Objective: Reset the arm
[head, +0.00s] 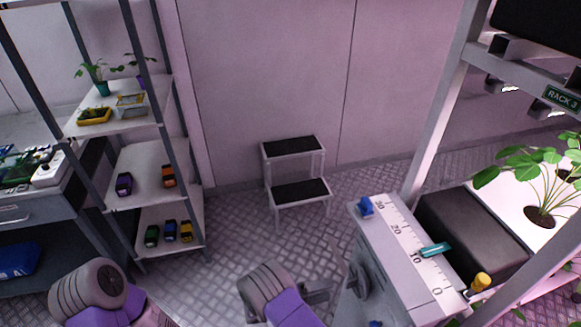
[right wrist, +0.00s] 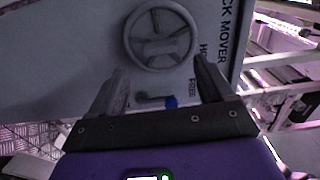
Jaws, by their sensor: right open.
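My right arm comes in at the bottom middle of the head view. My right gripper (head: 333,272) is beside the left face of the grey rack mover cabinet (head: 405,262). In the right wrist view the gripper (right wrist: 160,68) is open, its two dark fingers apart with nothing held between them. A grey handwheel (right wrist: 160,36) on the cabinet face lies just beyond the fingertips. A small lever with a blue knob (right wrist: 171,102) shows between the fingers. Part of my left arm (head: 90,292) is at the lower left of the head view; its gripper is out of view.
The cabinet top has a scale with a teal pointer (head: 434,250). A rack with a plant (head: 541,214) stands at the right. A step stool (head: 297,192) stands near the wall. Shelves (head: 147,172) with small coloured items are at the left. Floor between is clear.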

